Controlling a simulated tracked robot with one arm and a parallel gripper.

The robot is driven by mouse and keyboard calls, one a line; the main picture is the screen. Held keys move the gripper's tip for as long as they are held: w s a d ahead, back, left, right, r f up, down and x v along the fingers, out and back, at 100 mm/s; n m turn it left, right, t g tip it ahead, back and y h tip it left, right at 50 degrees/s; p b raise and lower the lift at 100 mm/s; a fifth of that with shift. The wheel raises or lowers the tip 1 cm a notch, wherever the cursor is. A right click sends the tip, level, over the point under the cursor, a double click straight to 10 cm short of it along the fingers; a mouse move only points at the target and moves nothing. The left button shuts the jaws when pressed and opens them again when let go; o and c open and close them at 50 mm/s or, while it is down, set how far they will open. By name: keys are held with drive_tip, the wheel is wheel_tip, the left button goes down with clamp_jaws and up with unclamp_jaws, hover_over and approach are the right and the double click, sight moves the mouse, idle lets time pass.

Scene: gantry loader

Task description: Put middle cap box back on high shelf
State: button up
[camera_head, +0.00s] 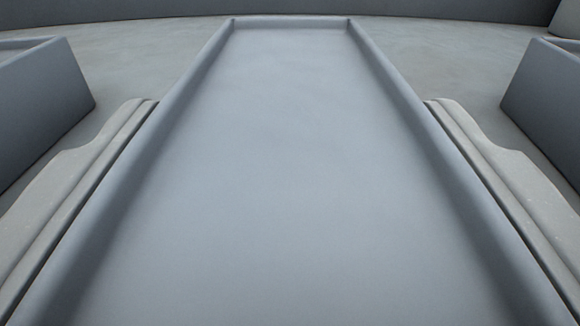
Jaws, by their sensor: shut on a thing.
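A long blue-grey box (285,160) with a raised rim fills the middle of the view and runs away from me. I take it to be the middle cap box. Its inside looks smooth and bare. My gripper (290,104) has its two pale grey jaws along the box's left and right long sides, and it is shut on the box. The near end of the box is cut off by the lower picture edge. Its underside is hidden, so I cannot tell whether it rests on anything. No high shelf can be made out.
A similar blue-grey box (40,105) stands at the left edge, and another box (548,105) stands at the right edge. Both are apart from the held box. Grey floor (150,48) lies bare behind, up to a dark curved wall (120,10).

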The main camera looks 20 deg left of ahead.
drive_tip(key=shift+f, duration=0.1)
drive_tip(key=o, duration=1.8)
